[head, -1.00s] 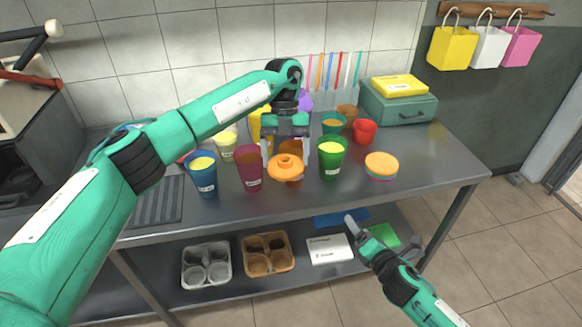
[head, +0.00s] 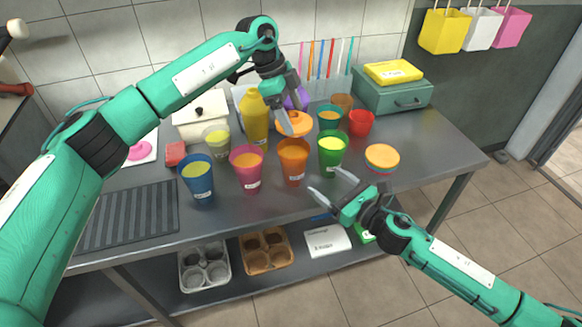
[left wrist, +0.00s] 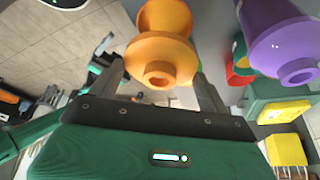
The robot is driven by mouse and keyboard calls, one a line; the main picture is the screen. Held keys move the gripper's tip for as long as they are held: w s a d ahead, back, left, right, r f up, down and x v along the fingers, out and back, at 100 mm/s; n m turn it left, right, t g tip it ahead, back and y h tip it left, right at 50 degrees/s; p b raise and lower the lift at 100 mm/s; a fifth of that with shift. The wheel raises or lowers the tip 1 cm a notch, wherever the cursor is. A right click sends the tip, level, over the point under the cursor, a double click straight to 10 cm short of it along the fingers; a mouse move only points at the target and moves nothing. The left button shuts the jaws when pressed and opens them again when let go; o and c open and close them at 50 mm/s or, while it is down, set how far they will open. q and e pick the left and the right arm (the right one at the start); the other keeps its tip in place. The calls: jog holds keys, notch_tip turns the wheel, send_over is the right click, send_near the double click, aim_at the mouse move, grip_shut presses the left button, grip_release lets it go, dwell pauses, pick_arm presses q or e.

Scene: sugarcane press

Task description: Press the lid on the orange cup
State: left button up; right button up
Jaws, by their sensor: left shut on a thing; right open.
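The orange cup (head: 293,160) stands upright in the front row on the counter, its open top showing with no lid on it. The orange lid (head: 296,125) is at my left gripper (head: 290,112), behind and above the cup in the head view and apart from it. The left gripper is shut on the lid and partly covers it. In the left wrist view, an orange rounded piece (left wrist: 160,60) fills the space between the fingers. My right gripper (head: 333,186) is open and empty, in front of the green cup near the counter's front edge.
A pink cup (head: 246,170) and a green cup (head: 332,155) flank the orange cup closely. A blue cup (head: 198,180) is further left. A yellow bottle (head: 254,118) stands near the left gripper. Stacked lids (head: 382,158) lie at right. The counter's right end is clear.

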aim_at(303, 164)
jog(key=x, duration=1.2)
jog(key=c, duration=1.1)
pick_arm(q)
jog(key=shift+f, duration=2.45)
pick_arm(e)
jog(key=shift+c, duration=0.2)
pick_arm(q)
jog(key=shift+f, duration=0.15)
jog(key=shift+f, duration=0.75)
jog(key=shift+f, duration=0.65)
